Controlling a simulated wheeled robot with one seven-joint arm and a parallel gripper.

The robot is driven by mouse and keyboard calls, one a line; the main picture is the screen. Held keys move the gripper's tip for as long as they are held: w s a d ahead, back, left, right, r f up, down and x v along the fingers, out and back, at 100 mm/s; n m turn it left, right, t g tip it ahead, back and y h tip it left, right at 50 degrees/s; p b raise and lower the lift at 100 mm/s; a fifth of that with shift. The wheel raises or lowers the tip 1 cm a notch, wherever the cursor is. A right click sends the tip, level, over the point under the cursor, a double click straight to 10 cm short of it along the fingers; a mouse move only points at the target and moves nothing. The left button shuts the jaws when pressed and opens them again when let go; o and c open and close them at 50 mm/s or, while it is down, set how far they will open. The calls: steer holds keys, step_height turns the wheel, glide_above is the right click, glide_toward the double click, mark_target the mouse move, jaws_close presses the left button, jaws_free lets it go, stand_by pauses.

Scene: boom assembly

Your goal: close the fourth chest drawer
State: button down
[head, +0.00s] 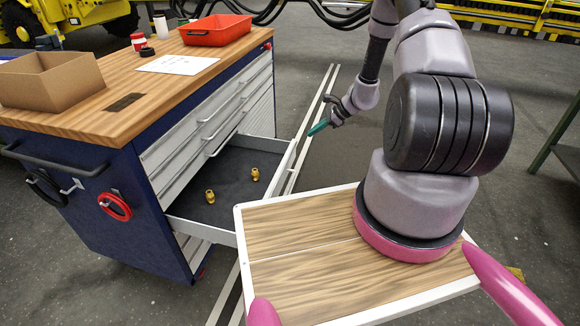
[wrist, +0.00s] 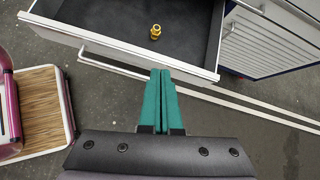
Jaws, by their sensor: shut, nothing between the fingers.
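The blue chest (head: 100,195) has one drawer pulled far out, below several closed white-fronted drawers (head: 210,120). The open drawer (head: 232,172) has a dark lining and white walls. Two brass fittings (head: 210,196) (head: 255,174) stand in it. My gripper (head: 318,128) is shut and empty, just outside the drawer's front. In the wrist view its teal fingers (wrist: 160,73) point at the drawer's white front panel (wrist: 110,42), with the bar handle (wrist: 100,66) beside them. I cannot tell whether they touch. One fitting (wrist: 156,32) shows inside.
The chest's wooden top (head: 125,110) holds a cardboard box (head: 50,82), a red tray (head: 214,30) and a paper sheet (head: 178,65). White rails (head: 312,125) run along the floor beyond the drawer. A green-legged table (head: 565,140) stands at the right.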

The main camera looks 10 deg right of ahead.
step_height(320, 180, down, 10)
steer(key=s+f+m, duration=0.1)
steer(key=s+m, duration=0.1)
steer(key=m, duration=0.1)
glide_toward(283, 169)
steer(key=f, duration=0.1)
steer(key=w+a+f, duration=0.1)
steer(key=f, duration=0.1)
steer(key=a+f, duration=0.1)
steer(key=shift+w+f, duration=0.2)
steer(key=shift+f, duration=0.2)
steer(key=shift+w+a, duration=0.4)
steer(key=shift+a, duration=0.25)
steer(key=shift+a, duration=0.1)
